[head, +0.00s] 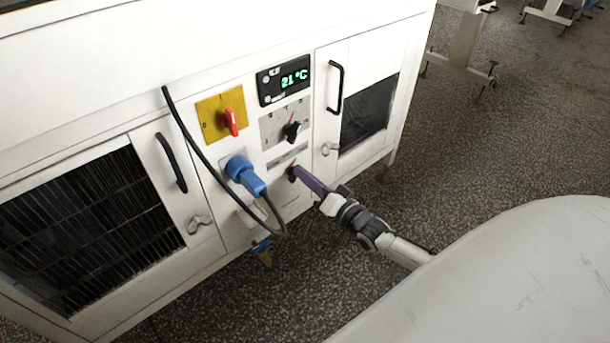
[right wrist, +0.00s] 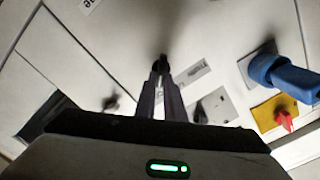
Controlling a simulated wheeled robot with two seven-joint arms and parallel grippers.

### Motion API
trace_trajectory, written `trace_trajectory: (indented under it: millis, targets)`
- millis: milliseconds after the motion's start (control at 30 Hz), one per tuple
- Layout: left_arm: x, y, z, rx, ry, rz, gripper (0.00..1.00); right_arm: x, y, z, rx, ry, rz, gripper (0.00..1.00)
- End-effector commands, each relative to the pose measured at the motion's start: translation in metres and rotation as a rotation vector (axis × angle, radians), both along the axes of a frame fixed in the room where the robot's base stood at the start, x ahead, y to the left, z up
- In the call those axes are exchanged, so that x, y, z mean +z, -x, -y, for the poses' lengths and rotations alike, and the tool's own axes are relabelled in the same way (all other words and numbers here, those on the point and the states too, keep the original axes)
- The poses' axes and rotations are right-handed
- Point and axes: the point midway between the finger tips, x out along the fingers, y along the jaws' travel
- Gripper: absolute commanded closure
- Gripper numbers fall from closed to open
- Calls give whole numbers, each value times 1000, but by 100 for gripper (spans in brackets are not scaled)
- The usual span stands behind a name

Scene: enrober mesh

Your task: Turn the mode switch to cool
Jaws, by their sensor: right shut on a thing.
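The white cabinet's control panel carries two black knobs. The lower knob (head: 292,172) has a small reddish mark at its top and sits below a grey label strip; I take it for the mode switch, but its lettering is too small to read. My right gripper (head: 297,173) is shut on this knob, reaching in from the lower right. In the right wrist view the fingers close on the dark knob (right wrist: 160,62), which they partly hide. The upper knob (head: 291,131) sits on a grey scale plate with a red pointer. My left gripper is not in view.
A red rotary switch (head: 231,122) on a yellow plate, a blue plug (head: 246,176) with a black cable (head: 205,158), and a green-lit display (head: 284,80) reading 21 °C surround the knobs. A door handle (head: 335,87) stands to the right. Speckled floor (head: 450,160) is open beyond the cabinet.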

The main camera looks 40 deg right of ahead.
Motion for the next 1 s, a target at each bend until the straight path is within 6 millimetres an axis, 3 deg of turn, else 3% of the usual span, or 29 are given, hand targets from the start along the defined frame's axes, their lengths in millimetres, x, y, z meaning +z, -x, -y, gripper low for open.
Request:
trace_trajectory:
  millis: [433,467,567,867,1000]
  targets:
    - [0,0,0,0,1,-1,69,-1,1,0,-1,-14,-3,100]
    - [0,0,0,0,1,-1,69,-1,1,0,-1,-14,-3,86]
    - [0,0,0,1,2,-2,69,-1,1,0,0,-13,-2,72]
    - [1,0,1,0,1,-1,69,0,2,0,0,-11,-2,72]
    - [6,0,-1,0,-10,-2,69,1,16,1,-1,-11,-4,72]
